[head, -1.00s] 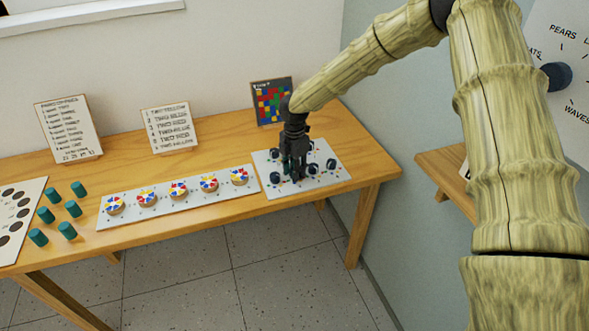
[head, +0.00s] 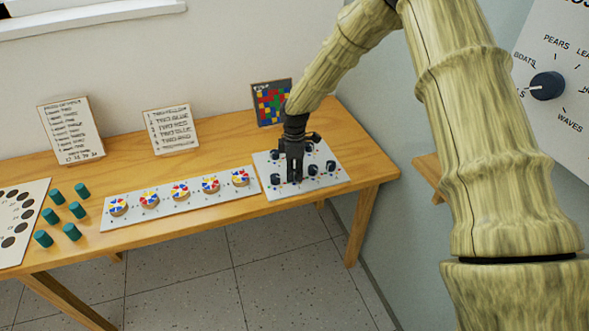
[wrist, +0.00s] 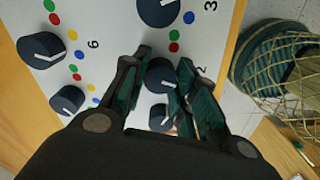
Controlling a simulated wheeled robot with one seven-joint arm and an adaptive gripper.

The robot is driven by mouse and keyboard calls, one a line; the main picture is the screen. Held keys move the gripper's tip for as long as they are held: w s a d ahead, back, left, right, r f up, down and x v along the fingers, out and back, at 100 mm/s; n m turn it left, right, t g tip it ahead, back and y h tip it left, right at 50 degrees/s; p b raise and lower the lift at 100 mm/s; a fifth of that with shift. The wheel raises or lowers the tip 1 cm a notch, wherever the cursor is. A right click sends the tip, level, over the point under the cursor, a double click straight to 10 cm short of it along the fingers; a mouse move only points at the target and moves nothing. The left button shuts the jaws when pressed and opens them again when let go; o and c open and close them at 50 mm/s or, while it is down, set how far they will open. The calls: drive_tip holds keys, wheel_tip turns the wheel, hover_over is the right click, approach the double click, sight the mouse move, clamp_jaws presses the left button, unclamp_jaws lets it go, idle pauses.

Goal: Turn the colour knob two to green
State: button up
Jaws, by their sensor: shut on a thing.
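The white knob panel (head: 335,181) at the table's right end carries dark round knobs with white pointer lines. My gripper (head: 294,178) reaches down over its left part. In the wrist view my gripper (wrist: 168,88) has its fingers on either side of a dark knob (wrist: 158,72), shut on it. The number 2 (wrist: 201,69) is printed just right of this knob, partly behind the right finger. A green dot (wrist: 174,35) and a red dot (wrist: 174,47) show beside it; other dots there are hidden. Its pointer seems to aim rightward; the exact colour is unclear.
Neighbouring knobs stand close: a large one (wrist: 162,10) near the 3, and another (wrist: 161,118) just below. A row of colour wheels (head: 180,190) lies to the left, with teal cylinders (head: 54,215) beyond. Cards (head: 171,130) and a coloured grid (head: 271,102) stand behind.

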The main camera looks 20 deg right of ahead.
sight(295, 172)
drive_tip(key=m, duration=0.4)
drive_tip(key=shift+r+p, duration=0.1)
drive_tip(key=shift+p, duration=0.25)
drive_tip(key=shift+m, duration=1.8)
drive_tip(key=o, duration=1)
wheel_tip(295, 172, up, 12)
drive_tip(key=shift+d+f, duration=0.1)
